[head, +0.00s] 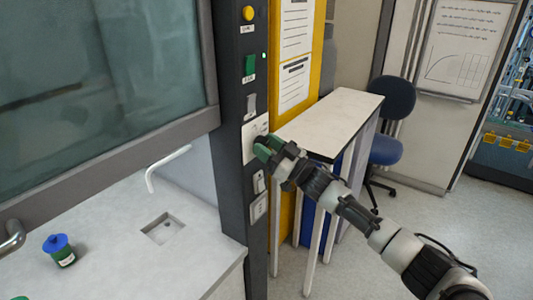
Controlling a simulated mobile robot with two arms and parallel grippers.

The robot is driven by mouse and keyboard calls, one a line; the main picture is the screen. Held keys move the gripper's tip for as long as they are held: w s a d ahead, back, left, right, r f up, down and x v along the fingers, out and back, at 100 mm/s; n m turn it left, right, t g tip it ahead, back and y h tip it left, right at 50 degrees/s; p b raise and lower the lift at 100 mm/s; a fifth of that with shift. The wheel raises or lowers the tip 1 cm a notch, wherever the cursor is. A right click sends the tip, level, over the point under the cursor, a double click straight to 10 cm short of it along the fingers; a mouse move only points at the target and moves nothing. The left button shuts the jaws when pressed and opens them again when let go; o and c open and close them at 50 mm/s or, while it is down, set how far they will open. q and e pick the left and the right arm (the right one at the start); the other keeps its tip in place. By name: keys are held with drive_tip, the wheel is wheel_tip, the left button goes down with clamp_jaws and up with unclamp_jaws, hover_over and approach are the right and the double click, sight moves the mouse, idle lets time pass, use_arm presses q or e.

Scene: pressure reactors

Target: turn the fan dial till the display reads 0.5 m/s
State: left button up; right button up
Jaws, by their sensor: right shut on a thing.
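My right gripper (268,149) is at the dark side post (229,90) of the fume hood, at a light panel plate (249,137). It is shut on the fan dial, which is mostly hidden behind the green fingertips. Above it on the post sit a light grey switch-like part (250,105), a dark green display or button (250,64) and a yellow button (248,13). No reading can be made out on any of them. My left gripper is not in the head view.
A narrow white table (335,115) and a blue chair (388,148) stand behind my right arm. Floor is free at right.

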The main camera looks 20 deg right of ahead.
drive_tip(key=n, duration=0.2)
drive_tip(key=n+g+y+b, duration=0.1)
drive_tip(key=shift+d+f+n+g, duration=0.1)
drive_tip(key=shift+n+g, duration=0.2)
drive_tip(key=shift+n, duration=0.1)
drive_tip(key=shift+n+g+y+b, duration=0.6)
drive_tip(key=shift+n+g+b, duration=0.25)
drive_tip(key=shift+n, duration=1.05)
drive_tip(key=o, duration=0.9)
drive_tip(key=shift+d, duration=0.1)
